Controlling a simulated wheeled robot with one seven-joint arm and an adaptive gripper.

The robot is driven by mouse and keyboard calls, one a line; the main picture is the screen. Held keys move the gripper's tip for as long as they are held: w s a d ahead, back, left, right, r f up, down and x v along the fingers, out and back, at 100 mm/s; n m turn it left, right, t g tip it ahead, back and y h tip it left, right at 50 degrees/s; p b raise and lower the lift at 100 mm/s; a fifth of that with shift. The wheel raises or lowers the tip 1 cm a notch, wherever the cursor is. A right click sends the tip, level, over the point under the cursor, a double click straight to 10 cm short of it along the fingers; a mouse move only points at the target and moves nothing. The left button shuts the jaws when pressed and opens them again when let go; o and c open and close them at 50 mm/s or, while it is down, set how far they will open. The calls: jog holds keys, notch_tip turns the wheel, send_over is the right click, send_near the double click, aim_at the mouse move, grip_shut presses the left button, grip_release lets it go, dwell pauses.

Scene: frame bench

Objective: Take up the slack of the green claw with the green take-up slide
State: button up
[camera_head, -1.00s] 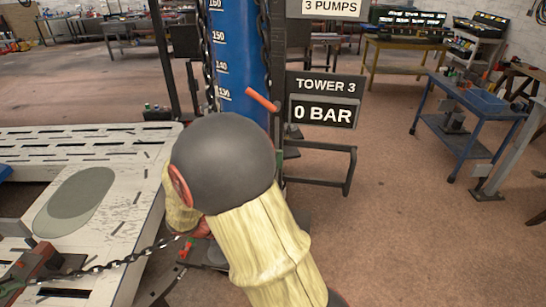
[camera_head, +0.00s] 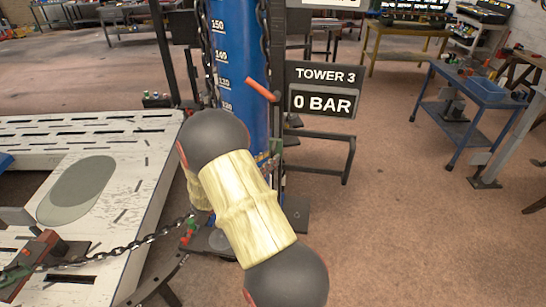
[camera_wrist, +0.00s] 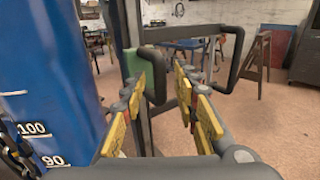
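My gripper (camera_wrist: 160,85) is open and empty in the wrist view, its two yellow-padded fingers apart. A green block (camera_wrist: 152,70), which may be the green take-up slide, is just beyond the left fingertip; I cannot tell whether they touch. In the head view my arm hides most of the gripper in front of the blue tower. A red and dark clamp (camera_head: 42,248) with a green part (camera_head: 14,276), possibly the green claw, is at the lower left on the bench. A chain (camera_head: 125,250) runs from it toward the tower's foot, sagging slightly.
The blue tower (camera_head: 236,60) bears an orange handle (camera_head: 262,89) and a sign reading 0 BAR (camera_head: 322,103). A black looped bar (camera_wrist: 235,55) stands beyond my fingers. The white slotted bench (camera_head: 125,205) is at left. Open floor (camera_head: 400,230) lies at right.

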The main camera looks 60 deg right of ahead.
jog(key=shift+x, duration=1.4)
jog(key=shift+c, duration=0.8)
grip_shut()
